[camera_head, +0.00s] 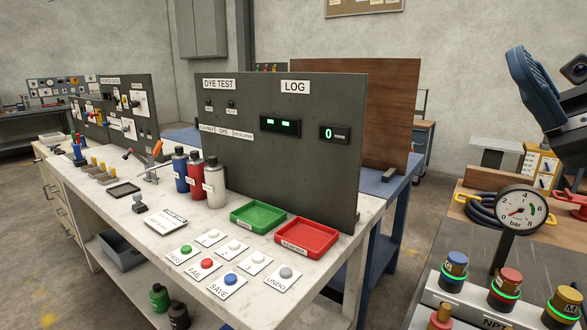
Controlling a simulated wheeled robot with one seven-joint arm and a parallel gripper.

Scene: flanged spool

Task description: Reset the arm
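My gripper (527,72) is in the upper right corner of the head view, raised above the bench on the right. A blue finger with dark parts shows, and the frame edge cuts off the rest of the arm. I cannot tell whether the gripper is open or shut, and no held object shows. A flanged spool cannot be made out in this view.
A pressure gauge (521,210) stands below my gripper, near capped fittings (509,283). The dye test panel (285,110) rises behind bottles (196,175), a green tray (259,215), a red tray (306,237) and button cards (230,281). Floor shows between the benches.

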